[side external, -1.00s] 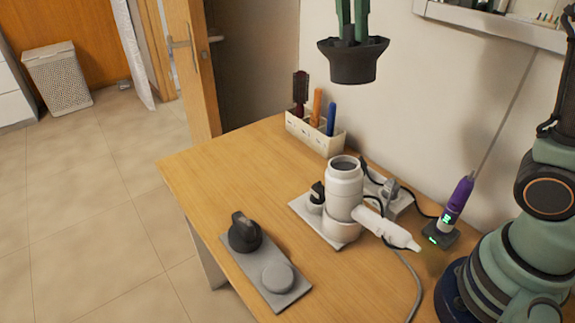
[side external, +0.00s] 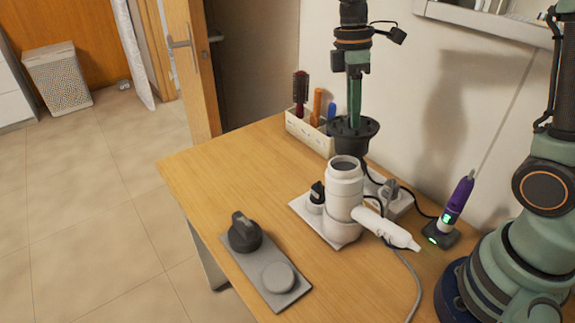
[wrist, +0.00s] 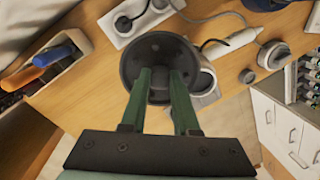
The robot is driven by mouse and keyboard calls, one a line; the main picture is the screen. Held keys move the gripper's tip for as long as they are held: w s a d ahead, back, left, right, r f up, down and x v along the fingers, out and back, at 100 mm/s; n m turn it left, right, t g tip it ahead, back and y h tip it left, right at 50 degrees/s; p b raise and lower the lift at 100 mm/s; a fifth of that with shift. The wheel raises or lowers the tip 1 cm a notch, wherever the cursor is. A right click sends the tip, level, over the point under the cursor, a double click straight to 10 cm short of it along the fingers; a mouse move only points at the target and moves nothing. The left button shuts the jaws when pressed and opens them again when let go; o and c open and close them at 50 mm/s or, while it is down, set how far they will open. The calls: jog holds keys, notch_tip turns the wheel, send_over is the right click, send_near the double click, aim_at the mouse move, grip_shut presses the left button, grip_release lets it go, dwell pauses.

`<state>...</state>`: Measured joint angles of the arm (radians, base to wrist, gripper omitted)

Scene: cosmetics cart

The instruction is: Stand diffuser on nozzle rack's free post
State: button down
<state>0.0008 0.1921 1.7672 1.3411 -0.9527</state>
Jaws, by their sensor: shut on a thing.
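The diffuser (side external: 350,144) is a dark, bowl-shaped piece with its wide rim up. My gripper (side external: 354,118) is shut on the diffuser and points down into it. In the side view it hangs just above and behind the white hair dryer. The wrist view shows the diffuser (wrist: 150,52) between my two green fingers (wrist: 160,82). The nozzle rack (side external: 258,262) is a grey plate near the table's front left. A black nozzle (side external: 244,233) stands at its far end. The free post (side external: 278,277) is a round grey disc at its near end, with nothing on it.
The white hair dryer (side external: 344,190) stands on a pale base between diffuser and rack. A power strip (side external: 398,195) with cables lies behind it. A brush holder (side external: 308,136) stands at the back, and a purple trimmer (side external: 457,202) at right.

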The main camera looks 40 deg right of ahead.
jog(key=r, duration=0.2)
jog(key=a+r, duration=0.1)
jog(key=r, duration=0.2)
jog(key=shift+r, duration=0.1)
jog(key=s+a, duration=0.2)
jog(key=a, duration=1.1)
jog(key=n+t, duration=0.1)
send_over(279, 276)
notch_tip(279, 276, down, 10)
jog(key=shift+f+t, duration=0.3)
jog(key=shift+f, duration=0.25)
jog(key=shift+f, duration=2.85)
jog(key=shift+f, duration=1.3)
